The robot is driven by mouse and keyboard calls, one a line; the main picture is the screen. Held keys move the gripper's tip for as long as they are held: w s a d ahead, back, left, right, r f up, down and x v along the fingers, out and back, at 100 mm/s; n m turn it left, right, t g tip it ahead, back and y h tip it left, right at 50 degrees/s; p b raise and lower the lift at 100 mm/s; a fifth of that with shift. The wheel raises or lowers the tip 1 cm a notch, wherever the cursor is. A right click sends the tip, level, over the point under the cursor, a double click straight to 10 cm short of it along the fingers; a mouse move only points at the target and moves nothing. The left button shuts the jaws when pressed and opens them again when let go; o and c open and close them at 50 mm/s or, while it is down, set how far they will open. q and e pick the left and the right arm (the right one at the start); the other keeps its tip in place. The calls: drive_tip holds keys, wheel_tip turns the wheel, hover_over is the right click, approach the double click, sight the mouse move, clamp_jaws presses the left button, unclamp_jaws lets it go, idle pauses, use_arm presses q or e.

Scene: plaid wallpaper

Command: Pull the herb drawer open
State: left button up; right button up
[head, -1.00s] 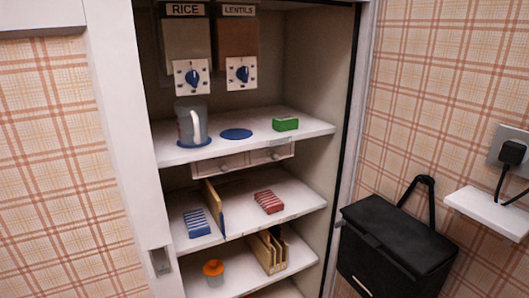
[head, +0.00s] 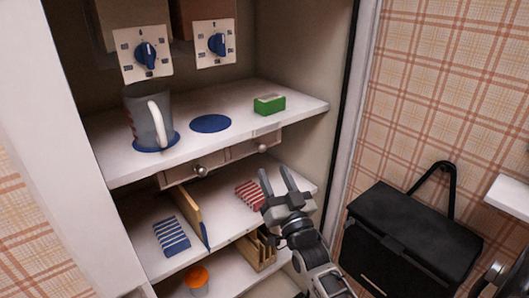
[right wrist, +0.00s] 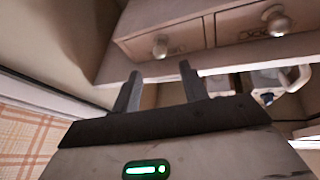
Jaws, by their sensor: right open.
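Two small drawers hang under the upper shelf. The left drawer (head: 180,178) has a round metal knob (head: 201,170). The right drawer (head: 243,150) has a similar knob (head: 262,148). Which one is the herb drawer cannot be told; the labels are not legible. Both look shut. My right gripper (head: 277,178) is open and empty, in front of the shelves and a little below the right drawer's knob in the head view. The right wrist view looks upside down; there the right drawer's knob (right wrist: 160,47) is beyond the open fingers (right wrist: 158,85), apart from them. My left gripper is out of view.
On the upper shelf stand a mug (head: 149,118) on a blue coaster, an empty blue disc (head: 210,123) and a green box (head: 269,104). Below are blue (head: 171,236) and red striped packets (head: 250,195) and a wooden divider (head: 190,218).

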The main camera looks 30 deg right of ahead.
sight(263, 151)
drive_tip(key=x, duration=0.7)
clamp_jaws()
